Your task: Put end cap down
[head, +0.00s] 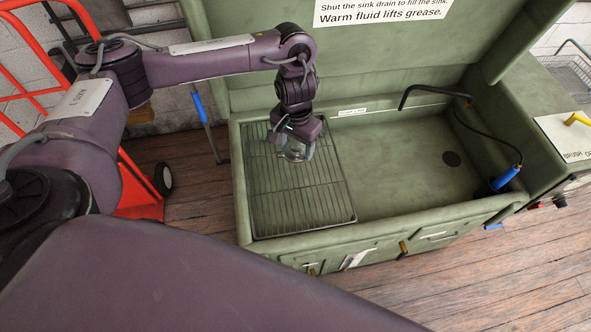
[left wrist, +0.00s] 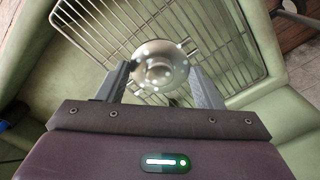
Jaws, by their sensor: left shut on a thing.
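My left gripper (head: 296,143) reaches down over the wire rack at the left side of the green sink. It is shut on the end cap (head: 297,153), a round grey metal part partly hidden under the gripper. In the left wrist view the end cap (left wrist: 158,68) sits between the two fingers of my left gripper (left wrist: 162,78), with a hub at its middle and bright spots round its rim. The wire rack (head: 290,210) lies beneath it and is otherwise empty. I cannot tell whether the end cap touches the rack. My right gripper is not in view.
A black spout (head: 430,90) and a blue-handled hose tool (head: 505,178) are on the right. A red hand truck (head: 140,205) stands left.

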